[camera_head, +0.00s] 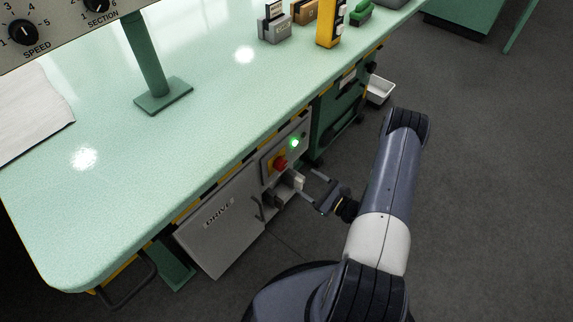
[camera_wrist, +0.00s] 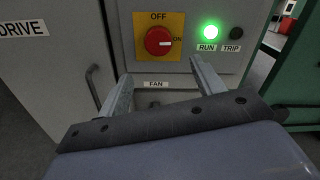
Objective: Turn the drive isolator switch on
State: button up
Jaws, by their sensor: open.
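The drive isolator switch is a round red knob (camera_wrist: 159,41) on a yellow plate (camera_wrist: 144,20), with OFF above and ON at its right. Its white mark lies level and points right, to ON. In the head view the red knob (camera_head: 280,163) is on the grey panel under the bench. Right of it the green RUN lamp (camera_wrist: 210,32) is lit and the TRIP lamp (camera_wrist: 236,33) is dark. My gripper (camera_head: 304,179) is open and empty in front of the panel, and in the wrist view its fingers (camera_wrist: 161,72) are apart, just below the knob.
A grey cabinet door (camera_head: 222,226) marked DRIVE, with a handle, is left of the switch. A FAN label (camera_wrist: 156,84) is below it. The green bench top (camera_head: 200,110) overhangs the panel. A white bin (camera_head: 380,90) is farther back. Open floor lies at the right.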

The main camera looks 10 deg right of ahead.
aim_at(284, 167)
jog(key=b+x, duration=0.1)
jog(key=x, duration=0.9)
jog(key=shift+w+a, duration=0.15)
jog(key=c, duration=1)
jog(key=shift+f+b, duration=0.1)
jog(key=shift+b, duration=0.55)
jog(key=shift+m, duration=0.3)
jog(key=o, duration=1)
